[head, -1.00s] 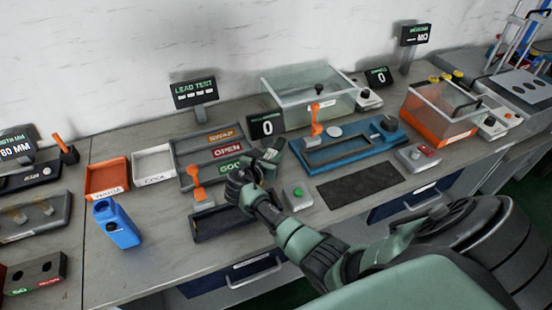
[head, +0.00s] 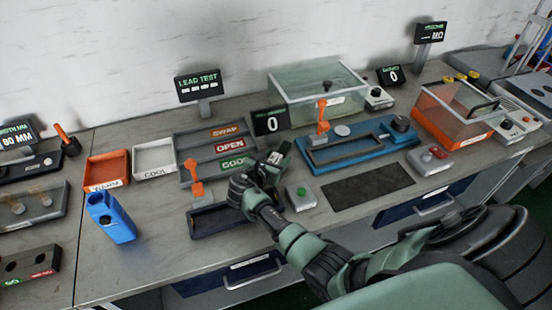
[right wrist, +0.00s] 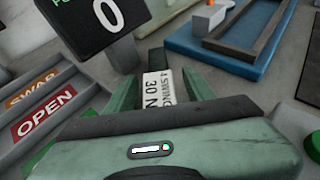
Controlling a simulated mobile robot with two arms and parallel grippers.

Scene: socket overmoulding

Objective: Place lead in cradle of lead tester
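The lead tester's dark tray-like base (head: 228,219) stands at the bench's front, with an orange lever (head: 194,174) at its left. The LEAD TEST display (head: 198,85) stands behind it. My right gripper (head: 277,154) is over the bench, right of the tester and below a display reading 0 (head: 270,122). In the right wrist view its two green fingers (right wrist: 160,88) stand apart. I cannot make out a lead. My left gripper is out of view.
Bins marked SWAP, OPEN and GOOD (head: 229,147) lie behind the tester. A green-button box (head: 300,197) and a dark mat (head: 367,190) lie to the right, before a blue fixture (head: 355,145). An orange bin (head: 107,170), white bin (head: 154,160) and blue holder (head: 110,217) are left.

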